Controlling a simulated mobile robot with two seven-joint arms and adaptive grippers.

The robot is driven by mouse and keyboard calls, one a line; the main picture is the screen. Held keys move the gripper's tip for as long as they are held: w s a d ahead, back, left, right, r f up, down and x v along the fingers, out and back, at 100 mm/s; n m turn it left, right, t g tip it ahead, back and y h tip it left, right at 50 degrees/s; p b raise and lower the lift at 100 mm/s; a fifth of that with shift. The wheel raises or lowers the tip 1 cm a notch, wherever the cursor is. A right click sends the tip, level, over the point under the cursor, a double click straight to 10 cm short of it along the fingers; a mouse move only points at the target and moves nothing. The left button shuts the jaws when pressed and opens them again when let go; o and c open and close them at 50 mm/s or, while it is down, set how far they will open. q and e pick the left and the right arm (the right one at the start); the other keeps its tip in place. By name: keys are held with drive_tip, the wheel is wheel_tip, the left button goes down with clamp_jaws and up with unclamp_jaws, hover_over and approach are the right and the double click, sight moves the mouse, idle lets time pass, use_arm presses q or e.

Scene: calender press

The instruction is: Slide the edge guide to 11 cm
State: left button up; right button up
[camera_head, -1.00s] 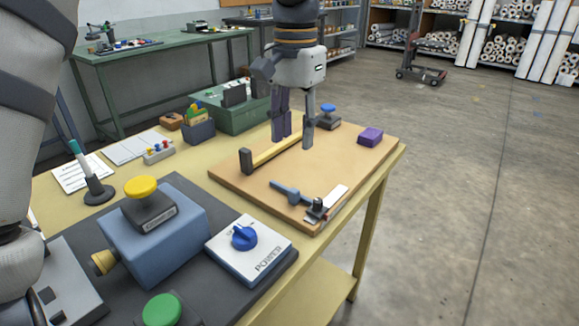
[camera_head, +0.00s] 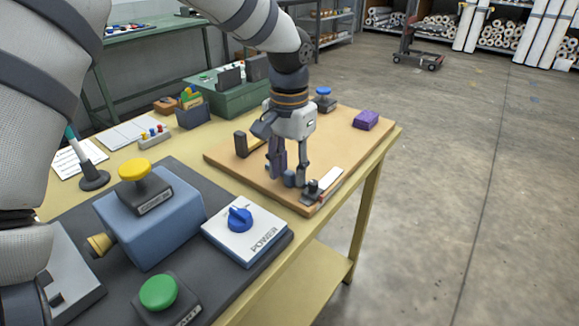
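The edge guide is partly covered in the head view. Its dark block (camera_head: 312,189) sits beside a pale strip (camera_head: 327,178) at the board's front right edge. My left gripper (camera_head: 287,178) points down over the front part of the board. Marks on the strip are too small to read. My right gripper is not in view.
The wooden board (camera_head: 225,161) also carries a dark upright block (camera_head: 241,144), a purple block (camera_head: 366,120) and a blue-topped knob (camera_head: 323,92). Open floor lies right.

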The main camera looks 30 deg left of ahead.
use_arm(q)
clamp_jaws()
drive_tip(key=shift+w+d+f+b, duration=0.1)
drive_tip(key=shift+w+b, duration=0.15)
drive_tip(key=shift+w, duration=0.35)
drive_tip(key=shift+w+a+f+b, duration=0.1)
drive_tip(key=shift+w+b, duration=0.1)
drive_tip(key=shift+w, duration=0.45)
drive_tip(key=shift+w+d+f+b, duration=0.1)
drive_tip(key=shift+w+b, duration=0.15)
drive_tip(key=shift+w, duration=0.35)
drive_tip(key=shift+w+r, duration=0.15)
drive_tip(key=shift+w, duration=0.05)
drive_tip(key=shift+r, duration=0.15)
drive_tip(key=shift+o, duration=1.4)
unclamp_jaws()
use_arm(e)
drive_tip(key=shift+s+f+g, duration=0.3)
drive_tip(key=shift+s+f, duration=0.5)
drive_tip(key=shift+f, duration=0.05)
use_arm(q)
wheel_tip(320, 180, up, 12)
